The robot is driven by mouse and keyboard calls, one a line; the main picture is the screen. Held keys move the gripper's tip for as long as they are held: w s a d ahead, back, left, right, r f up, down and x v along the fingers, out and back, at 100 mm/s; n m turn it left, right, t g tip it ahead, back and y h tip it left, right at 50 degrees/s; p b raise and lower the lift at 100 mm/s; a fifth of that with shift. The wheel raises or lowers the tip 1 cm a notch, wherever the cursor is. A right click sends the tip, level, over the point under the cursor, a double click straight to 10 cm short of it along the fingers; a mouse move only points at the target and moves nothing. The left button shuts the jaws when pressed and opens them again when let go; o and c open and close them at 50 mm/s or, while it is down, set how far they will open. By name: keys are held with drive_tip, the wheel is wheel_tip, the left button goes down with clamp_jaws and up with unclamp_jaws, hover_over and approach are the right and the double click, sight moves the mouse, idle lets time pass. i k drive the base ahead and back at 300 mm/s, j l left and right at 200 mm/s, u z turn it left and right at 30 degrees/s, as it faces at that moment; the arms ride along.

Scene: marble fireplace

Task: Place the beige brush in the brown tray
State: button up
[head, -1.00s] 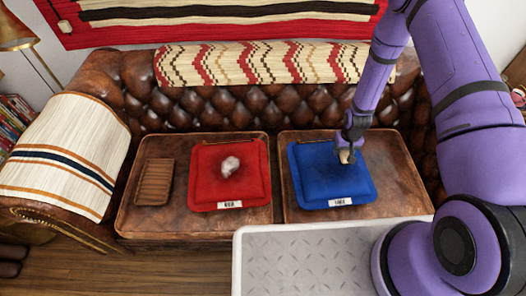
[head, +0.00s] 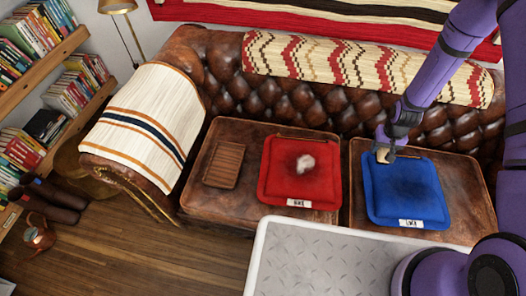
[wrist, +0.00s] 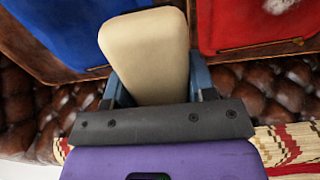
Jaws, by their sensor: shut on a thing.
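The beige brush (wrist: 146,55) is a pale block that fills the middle of the wrist view, held between the jaws. It shows small in the head view (head: 382,156). My gripper (head: 387,152) is shut on it, over the upper left edge of the blue cushion (head: 405,190). In the wrist view my gripper (wrist: 155,85) covers the brush's near end. The brown tray (head: 224,165) is a small ribbed rectangle on the left part of the leather sofa seat. It looks empty. It stands well to the left of my gripper.
The red cushion (head: 299,180) lies between the tray and the blue cushion, with a whitish tuft (head: 305,162) on it. The tufted backrest (head: 300,105) rises behind. A striped throw (head: 147,125) covers the left armrest. Bare seat surrounds the tray.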

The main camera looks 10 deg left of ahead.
sight(226, 165)
drive_tip(key=i+j, duration=0.1)
drive_tip(key=j, duration=1.25)
drive_tip(key=i+j, duration=0.1)
drive_tip(key=j, duration=1.25)
